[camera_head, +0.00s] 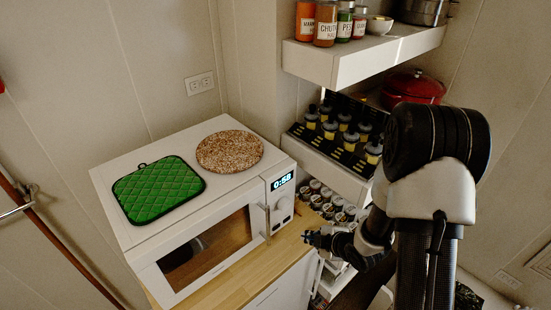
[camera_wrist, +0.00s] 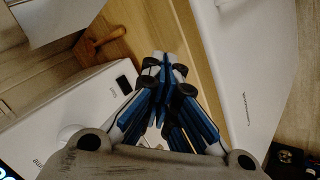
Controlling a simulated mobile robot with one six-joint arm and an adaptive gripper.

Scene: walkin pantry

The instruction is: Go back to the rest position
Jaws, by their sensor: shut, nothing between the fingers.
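My gripper (camera_head: 309,236) is just right of the white microwave (camera_head: 135,238), near its handle and over the front edge of the wooden counter (camera_head: 258,270). The gripper is shut and empty. In the wrist view its blue and black fingers (camera_wrist: 164,66) meet at the tips above the light wood. My arm fills the right side of the head view and hides part of the shelves behind it. The microwave door is closed, its display is lit, and something dark shows faintly behind the glass.
A green quilted pot holder (camera_head: 158,190) and a round speckled cork mat (camera_head: 230,151) lie on the microwave. Right of it, a shelf (camera_head: 345,60) holds labelled jars (camera_head: 326,24) and a small bowl (camera_head: 379,25). Below are racks of spice jars (camera_head: 346,122) and a red pot (camera_head: 414,87).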

